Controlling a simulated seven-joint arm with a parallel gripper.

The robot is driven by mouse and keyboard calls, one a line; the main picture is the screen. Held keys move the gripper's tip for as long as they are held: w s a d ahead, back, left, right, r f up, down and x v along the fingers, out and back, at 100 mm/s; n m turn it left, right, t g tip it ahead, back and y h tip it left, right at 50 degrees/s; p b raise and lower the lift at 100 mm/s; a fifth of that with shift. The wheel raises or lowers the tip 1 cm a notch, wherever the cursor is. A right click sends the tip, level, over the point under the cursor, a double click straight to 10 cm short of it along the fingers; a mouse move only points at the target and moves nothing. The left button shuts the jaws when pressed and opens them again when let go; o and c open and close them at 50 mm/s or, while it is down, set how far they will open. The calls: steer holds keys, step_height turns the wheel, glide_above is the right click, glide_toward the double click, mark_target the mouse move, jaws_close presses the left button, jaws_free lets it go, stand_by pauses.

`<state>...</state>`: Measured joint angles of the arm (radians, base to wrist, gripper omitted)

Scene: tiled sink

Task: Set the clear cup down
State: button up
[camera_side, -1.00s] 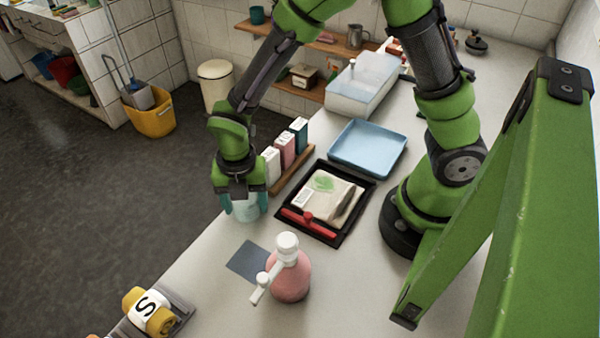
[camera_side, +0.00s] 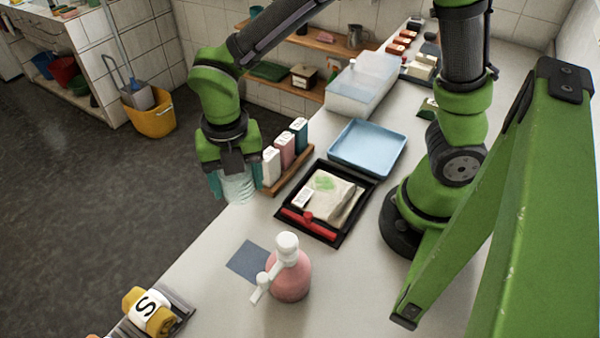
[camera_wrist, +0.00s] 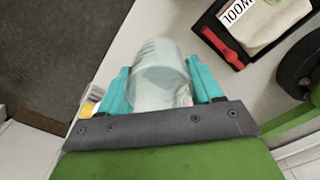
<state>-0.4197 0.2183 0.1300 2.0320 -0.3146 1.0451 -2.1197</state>
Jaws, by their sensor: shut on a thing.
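The clear cup (camera_side: 238,187) is between the teal fingers of my gripper (camera_side: 234,186) in the side view. My gripper is shut on it and appears to hold it above the counter's left edge, near the small bottles. In the wrist view the cup (camera_wrist: 158,78) sits between the two teal fingers of my gripper (camera_wrist: 160,90), one on each side. The cup looks pale and see-through. Whether its base touches anything cannot be told.
A dark square mat (camera_side: 248,261) lies on the counter beside a pink pump bottle (camera_side: 290,275). A black tray (camera_side: 322,232) holds a cloth and a red-handled tool. A blue tray (camera_side: 368,147), a wooden rack (camera_side: 290,172) with bottles and a yellow roll (camera_side: 148,310) are nearby.

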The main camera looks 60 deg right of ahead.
steer(key=s+a+f+n, duration=0.2)
steer(key=s+a+n, duration=0.1)
steer(key=s+a+f+n, duration=0.3)
steer(key=shift+n, duration=0.3)
steer(key=shift+f, duration=2.4)
steer(key=o, duration=1.1)
steer(key=shift+f, duration=0.1)
steer(key=shift+c, duration=0.2)
